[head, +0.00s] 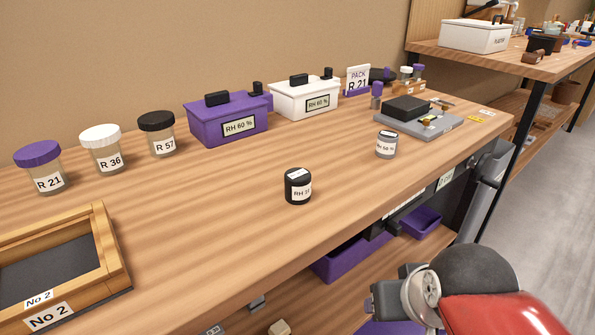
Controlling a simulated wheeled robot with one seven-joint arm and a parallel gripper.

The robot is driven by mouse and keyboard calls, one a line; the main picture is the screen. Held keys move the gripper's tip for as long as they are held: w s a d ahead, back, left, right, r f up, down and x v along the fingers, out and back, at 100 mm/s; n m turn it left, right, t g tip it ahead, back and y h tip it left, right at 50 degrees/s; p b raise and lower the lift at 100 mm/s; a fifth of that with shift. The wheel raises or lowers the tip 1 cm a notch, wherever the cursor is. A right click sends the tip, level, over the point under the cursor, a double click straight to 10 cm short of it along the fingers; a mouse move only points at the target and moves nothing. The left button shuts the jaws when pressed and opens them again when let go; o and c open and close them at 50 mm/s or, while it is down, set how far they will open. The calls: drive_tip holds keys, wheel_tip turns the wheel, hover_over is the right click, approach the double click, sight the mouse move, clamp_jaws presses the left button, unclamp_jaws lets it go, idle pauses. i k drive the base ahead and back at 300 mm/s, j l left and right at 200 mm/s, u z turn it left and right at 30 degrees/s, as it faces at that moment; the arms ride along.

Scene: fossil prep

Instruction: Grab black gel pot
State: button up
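A small black pot (298,186) with a white label reading "RH" and digits I cannot read fully stands upright on the wooden bench (215,220), near the middle of the head view. Nothing touches it, and there is bare wood around it. A grey pot (386,145) of similar shape, also labelled, stands behind it to the right. Parts of my arm, red and grey, show at the lower right, below the bench's front edge. No gripper fingers can be made out there.
Jars R 21 (41,168), R 36 (102,150) and R 57 (157,135) stand at the back left. A purple box (222,110) and a white box (306,97) stand behind the pot. A wooden frame (118,262) lies front left, a grey plate (440,126) right.

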sight(298, 180)
drive_tip(key=k+j, duration=0.65)
drive_tip(key=k, duration=0.25)
drive_tip(key=i, duration=0.5)
drive_tip(key=u, duration=0.05)
